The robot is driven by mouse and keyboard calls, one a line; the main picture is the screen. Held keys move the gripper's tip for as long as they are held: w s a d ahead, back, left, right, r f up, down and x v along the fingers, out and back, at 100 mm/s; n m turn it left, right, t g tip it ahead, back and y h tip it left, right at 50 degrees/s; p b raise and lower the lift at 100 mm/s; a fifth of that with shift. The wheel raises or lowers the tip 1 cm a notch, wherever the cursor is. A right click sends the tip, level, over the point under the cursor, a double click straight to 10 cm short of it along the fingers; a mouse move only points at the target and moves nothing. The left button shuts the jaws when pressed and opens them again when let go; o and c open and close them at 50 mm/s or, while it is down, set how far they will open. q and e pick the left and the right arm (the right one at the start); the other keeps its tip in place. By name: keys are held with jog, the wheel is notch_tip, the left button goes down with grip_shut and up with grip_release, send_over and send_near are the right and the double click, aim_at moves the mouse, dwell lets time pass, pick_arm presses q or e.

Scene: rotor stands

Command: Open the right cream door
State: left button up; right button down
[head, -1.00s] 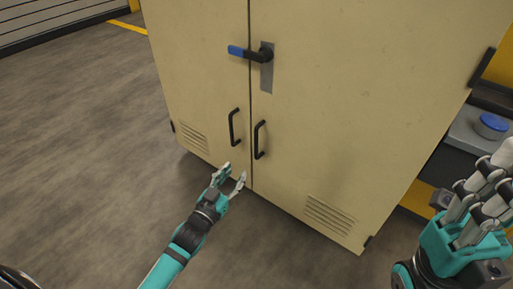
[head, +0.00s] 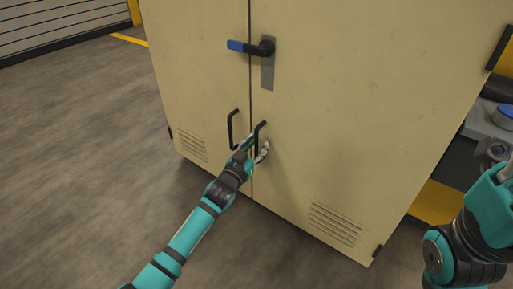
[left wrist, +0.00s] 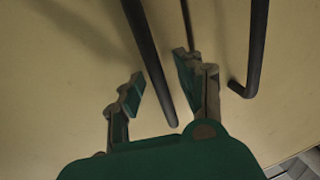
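The right cream door (head: 340,120) looks closed, level with the left cream door (head: 195,75) along the seam. Its black bar handle (head: 258,128) stands upright beside the seam. My left gripper (head: 257,148) is at the lower part of this handle. In the left wrist view the fingers (left wrist: 160,95) are apart, with the handle's black bar (left wrist: 152,65) running between them and a gap at each side. A lever with a blue grip (head: 237,46) sits higher up, pointing left across the seam. Only the teal palm of my right gripper (head: 490,208) shows at the right edge; its fingers are hardly visible.
The left door's handle (head: 231,130) is close beside, and also shows in the left wrist view (left wrist: 257,45). A shelf with a blue-lidded container (head: 506,114) stands right of the cabinet. The floor (head: 90,170) in front and left is clear.

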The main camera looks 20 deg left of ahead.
pick_arm(q)
jog(key=shift+c, duration=0.2)
grip_shut()
jog(key=shift+s, duration=0.1)
